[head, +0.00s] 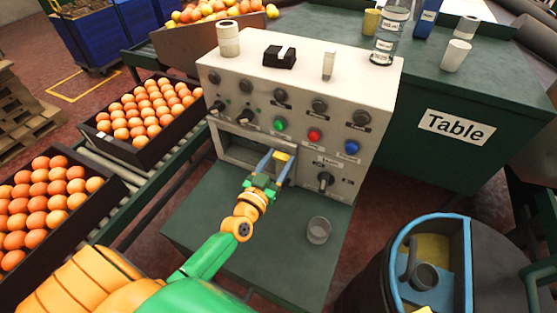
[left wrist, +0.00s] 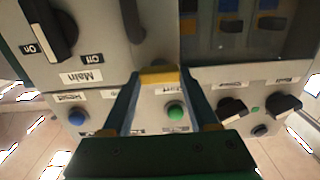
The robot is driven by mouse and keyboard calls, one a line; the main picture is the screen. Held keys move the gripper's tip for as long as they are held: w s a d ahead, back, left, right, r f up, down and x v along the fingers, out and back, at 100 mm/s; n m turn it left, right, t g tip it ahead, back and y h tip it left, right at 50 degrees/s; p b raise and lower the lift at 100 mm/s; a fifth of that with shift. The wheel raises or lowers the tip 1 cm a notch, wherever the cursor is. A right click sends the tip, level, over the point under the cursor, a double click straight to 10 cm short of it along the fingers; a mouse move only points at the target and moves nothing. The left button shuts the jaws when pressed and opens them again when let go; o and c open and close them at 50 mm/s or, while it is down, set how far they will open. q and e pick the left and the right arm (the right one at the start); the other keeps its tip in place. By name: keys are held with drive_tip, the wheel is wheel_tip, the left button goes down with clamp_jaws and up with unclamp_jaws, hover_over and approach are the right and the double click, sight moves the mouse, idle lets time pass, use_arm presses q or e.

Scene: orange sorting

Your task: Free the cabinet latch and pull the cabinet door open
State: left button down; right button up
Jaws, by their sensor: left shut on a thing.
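The beige cabinet (head: 300,75) is a control box with knobs and coloured buttons, standing on the dark green table. Its recessed front compartment (head: 240,151) shows at the lower left; the left wrist view shows several switches (left wrist: 232,27) inside. I cannot tell whether a clear door covers them. My left gripper (head: 279,158) is at the compartment's right side, its blue fingers shut on a small yellow latch piece (left wrist: 160,76). The fingers stand apart with this piece between them. A grey bar-like handle (left wrist: 135,22) is close by. My right gripper is out of view.
Crates of oranges (head: 145,117) line the left side. A black-and-blue barrel (head: 405,260) stands at lower right. A paper roll (head: 228,39) stands on the cabinet.

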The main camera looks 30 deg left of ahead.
use_arm(q)
drive_tip(key=shift+r+m, duration=0.1)
drive_tip(key=shift+m, duration=0.2)
drive_tip(key=shift+m+p, duration=0.8)
drive_tip(key=shift+m, duration=0.2)
drive_tip(key=m+p, duration=0.1)
drive_tip(key=m, duration=0.3)
drive_tip(key=shift+d+m+p, duration=0.15)
drive_tip(key=shift+m+p, duration=0.15)
drive_tip(key=m, duration=0.7)
drive_tip(key=shift+f+m, duration=0.2)
drive_tip(key=shift+m, duration=0.1)
